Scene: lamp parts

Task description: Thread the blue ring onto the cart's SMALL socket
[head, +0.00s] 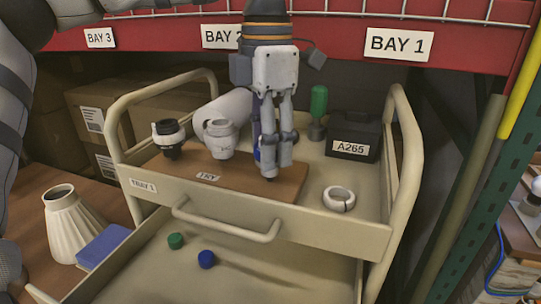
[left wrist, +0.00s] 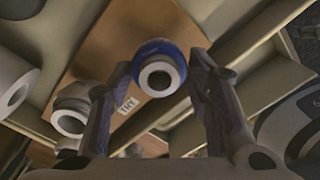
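The blue ring (left wrist: 160,50) appears around a pale, hollow-ended socket (left wrist: 158,76) in the left wrist view. In the head view only a blue sliver (head: 256,152) shows behind my fingers. My left gripper (head: 277,172) points down over the brown board (head: 273,189) on the cart's top tray. Its fingers (left wrist: 160,72) stand apart on either side of the blue ring, with small gaps visible, so it looks open. How far down the ring sits is hidden. A white socket (head: 220,139) and a black socket with a white band (head: 168,139) stand to the left. My right gripper is not in view.
A white ring (head: 339,198) lies on the tray at right. A black box labelled A265 (head: 355,135) and a green-topped item (head: 318,110) stand behind. A white roll (head: 228,107) lies behind the sockets. The lower drawer (head: 185,283) holds green and blue caps.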

